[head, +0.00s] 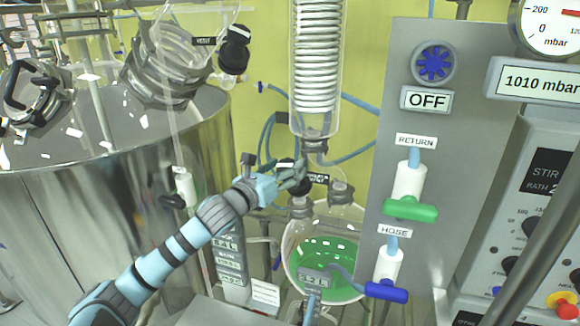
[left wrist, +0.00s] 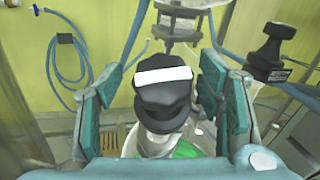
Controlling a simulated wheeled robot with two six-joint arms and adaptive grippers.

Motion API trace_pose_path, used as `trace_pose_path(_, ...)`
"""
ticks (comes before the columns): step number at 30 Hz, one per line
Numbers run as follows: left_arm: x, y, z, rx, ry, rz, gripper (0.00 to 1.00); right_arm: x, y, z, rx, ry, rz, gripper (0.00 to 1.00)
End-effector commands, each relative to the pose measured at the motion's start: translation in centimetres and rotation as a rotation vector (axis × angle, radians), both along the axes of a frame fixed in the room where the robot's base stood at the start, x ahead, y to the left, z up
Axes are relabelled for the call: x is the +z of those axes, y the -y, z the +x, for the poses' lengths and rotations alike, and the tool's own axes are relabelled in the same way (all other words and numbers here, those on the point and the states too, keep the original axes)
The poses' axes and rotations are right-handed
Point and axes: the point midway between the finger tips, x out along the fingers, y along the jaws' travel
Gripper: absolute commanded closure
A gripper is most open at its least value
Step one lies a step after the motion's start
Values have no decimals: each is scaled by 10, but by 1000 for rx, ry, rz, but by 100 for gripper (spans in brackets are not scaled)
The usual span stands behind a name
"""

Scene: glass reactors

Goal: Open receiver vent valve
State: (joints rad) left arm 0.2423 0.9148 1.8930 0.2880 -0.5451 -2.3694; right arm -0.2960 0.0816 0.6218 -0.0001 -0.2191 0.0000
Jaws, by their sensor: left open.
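The receiver is a round glass flask (head: 300,262) with green liquid, below the coiled glass condenser (head: 315,70) in the head view. A black valve knob with a white stripe (left wrist: 165,95) stands at the flask's top in the left wrist view. My left gripper (head: 293,180) reaches the flask's neck area from the left in the head view. In the left wrist view its teal fingers (left wrist: 162,92) are open, one on each side of the knob, with visible gaps. In the head view the fingers partly hide the knob and a small label beside it. My right gripper is not in view.
A large steel vessel (head: 120,190) stands at the left. A grey panel (head: 450,150) at the right bears a green RETURN handle (head: 410,208) and a blue HOSE handle (head: 386,292). Blue hoses (left wrist: 70,60) hang on the yellow wall. Another black-capped fitting (left wrist: 272,50) is right of the knob.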

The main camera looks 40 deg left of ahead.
Motion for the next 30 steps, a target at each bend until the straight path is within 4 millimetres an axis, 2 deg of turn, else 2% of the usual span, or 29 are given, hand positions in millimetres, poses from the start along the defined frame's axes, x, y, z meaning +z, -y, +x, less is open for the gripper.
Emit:
trace_pose_path(2,0,2,1,-3,1,-3,39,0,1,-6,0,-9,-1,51)
trace_pose_path(6,0,3,1,-4,1,-3,61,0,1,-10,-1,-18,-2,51)
trace_pose_path(11,0,2,1,-3,1,-3,87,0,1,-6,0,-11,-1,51)
trace_pose_path(22,0,1,0,25,-2,-21,88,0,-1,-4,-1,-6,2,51)
trace_pose_path(30,-1,1,0,139,-11,-102,88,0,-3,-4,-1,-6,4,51)
